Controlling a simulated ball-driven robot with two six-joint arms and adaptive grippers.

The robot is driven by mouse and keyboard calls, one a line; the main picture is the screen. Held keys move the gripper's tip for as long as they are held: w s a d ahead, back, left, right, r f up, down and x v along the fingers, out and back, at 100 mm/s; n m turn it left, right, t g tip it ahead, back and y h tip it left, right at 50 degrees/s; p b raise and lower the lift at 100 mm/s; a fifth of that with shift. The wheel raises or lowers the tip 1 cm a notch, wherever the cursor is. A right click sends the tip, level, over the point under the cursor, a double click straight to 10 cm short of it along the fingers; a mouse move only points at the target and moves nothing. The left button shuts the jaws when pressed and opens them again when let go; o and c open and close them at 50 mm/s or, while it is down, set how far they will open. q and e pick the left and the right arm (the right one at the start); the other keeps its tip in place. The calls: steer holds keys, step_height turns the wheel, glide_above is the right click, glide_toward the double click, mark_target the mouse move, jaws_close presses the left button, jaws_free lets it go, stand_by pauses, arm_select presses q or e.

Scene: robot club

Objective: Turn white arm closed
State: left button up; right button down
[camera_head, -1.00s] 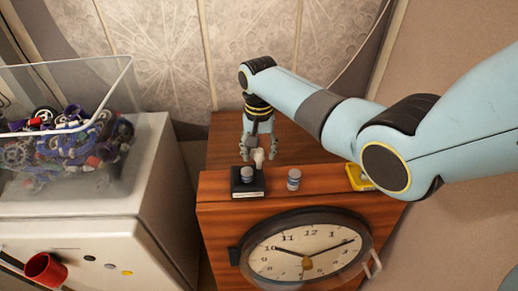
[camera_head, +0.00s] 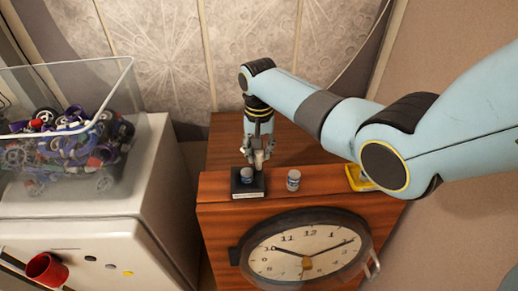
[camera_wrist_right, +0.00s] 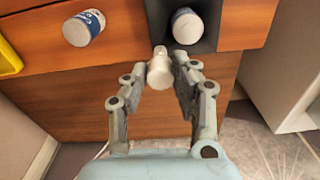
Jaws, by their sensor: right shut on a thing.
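My right gripper (camera_head: 258,152) points down behind the small cans on the wooden cabinet. It is shut on the white arm, a short pale rounded piece (camera_wrist_right: 160,72) between its fingertips in the right wrist view. In the head view the fingers mostly hide the white arm. The white arm is just beside the black square holder (camera_head: 235,192), which has a small can (camera_head: 247,174) in it. The holder also shows at the top of the wrist view (camera_wrist_right: 160,22). My left gripper is not in view.
A second small can (camera_head: 293,179) stands to the right on the wooden cabinet (camera_head: 220,225). A yellow tray (camera_head: 358,178) lies further right. A round clock (camera_head: 305,250) is on the cabinet front. A clear bin of parts (camera_head: 110,85) stands on the white cabinet at left.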

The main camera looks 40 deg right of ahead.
steer(key=n+p, duration=0.1)
steer(key=n, duration=0.7)
steer(key=shift+n, duration=0.3)
steer(key=n, duration=1)
steer(key=shift+n, duration=0.3)
steer(key=c, duration=1.1)
jaws_free()
steer(key=shift+o, duration=0.2)
